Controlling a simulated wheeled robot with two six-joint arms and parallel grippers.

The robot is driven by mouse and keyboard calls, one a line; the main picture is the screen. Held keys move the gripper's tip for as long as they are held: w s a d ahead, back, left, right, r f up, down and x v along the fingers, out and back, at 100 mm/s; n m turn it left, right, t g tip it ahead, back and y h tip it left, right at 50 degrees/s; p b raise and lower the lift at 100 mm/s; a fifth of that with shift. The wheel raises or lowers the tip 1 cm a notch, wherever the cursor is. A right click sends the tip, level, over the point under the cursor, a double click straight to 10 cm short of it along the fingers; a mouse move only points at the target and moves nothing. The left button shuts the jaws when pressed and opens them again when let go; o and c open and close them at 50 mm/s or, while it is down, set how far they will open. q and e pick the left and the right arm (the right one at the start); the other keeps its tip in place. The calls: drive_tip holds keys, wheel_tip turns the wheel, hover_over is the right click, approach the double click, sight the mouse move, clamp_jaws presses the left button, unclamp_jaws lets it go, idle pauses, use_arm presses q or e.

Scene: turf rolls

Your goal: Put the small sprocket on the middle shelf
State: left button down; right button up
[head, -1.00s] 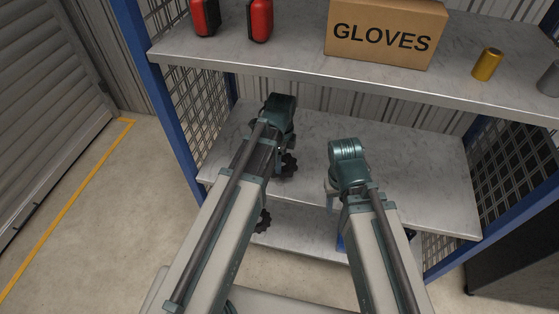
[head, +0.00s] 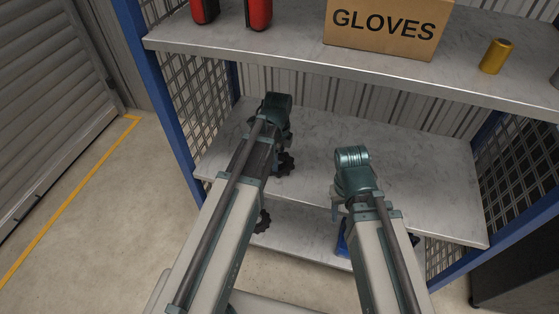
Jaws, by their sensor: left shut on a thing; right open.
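A dark toothed sprocket (head: 286,163) shows beside my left gripper (head: 281,150), over the middle shelf (head: 410,165). My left gripper is shut on it; the fingers are mostly hidden by my arm. I cannot tell whether the sprocket touches the shelf. A second dark toothed wheel (head: 263,222) shows partly behind my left arm, at the lower shelf (head: 296,238). My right gripper (head: 337,207) is open near the front edge of the middle shelf, its fingers mostly hidden by its wrist.
The upper shelf (head: 290,52) overhangs the back and bears two red containers (head: 258,13), a GLOVES box (head: 385,26) and a gold cylinder (head: 495,57). A blue thing (head: 342,240) is on the lower shelf. The middle shelf's right half looks clear. Blue posts (head: 160,100) flank the rack.

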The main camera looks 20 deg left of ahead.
use_arm(q)
drive_tip(key=shift+f, duration=0.15)
drive_tip(key=shift+c, duration=0.2)
unclamp_jaws()
wheel_tip(320, 180, up, 12)
drive_tip(key=r+p, duration=0.1)
drive_tip(key=p, duration=1.1)
drive_tip(key=s+d+n+y, duration=0.1)
drive_tip(key=s+d+n, duration=0.9)
drive_tip(key=s+n, duration=0.4)
drive_tip(key=shift+s+d+f+n, duration=0.25)
drive_tip(key=shift+n, duration=0.05)
drive_tip(key=shift+r, duration=0.2)
